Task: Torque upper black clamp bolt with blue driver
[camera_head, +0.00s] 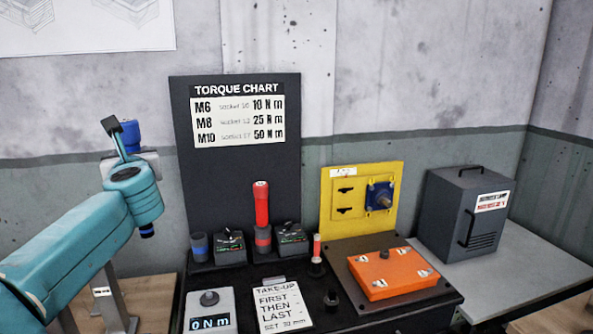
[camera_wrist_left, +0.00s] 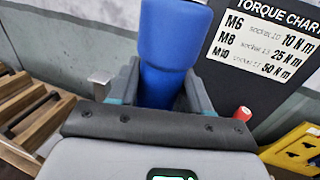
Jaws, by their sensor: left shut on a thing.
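The blue driver (camera_head: 131,134) is held in my left gripper (camera_head: 124,150), high at the left of the bench and apart from the panels. In the left wrist view the driver (camera_wrist_left: 166,45) stands between the two fingers of the shut gripper (camera_wrist_left: 162,88). Its dark lower end (camera_head: 147,230) shows below my wrist. The yellow panel (camera_head: 390,172) stands to the right and carries two black clamp pieces, an upper one (camera_head: 346,190) and a lower one (camera_head: 345,210). Their bolts are too small to make out. My right gripper is out of view.
A torque chart board (camera_head: 185,120) stands at the back centre. A red driver (camera_head: 261,205) stands upright before it, among dark holders. An orange block (camera_head: 385,272) lies before the yellow panel. A display box (camera_head: 209,312) reads 0 Nm. A dark cabinet (camera_head: 455,220) stands right.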

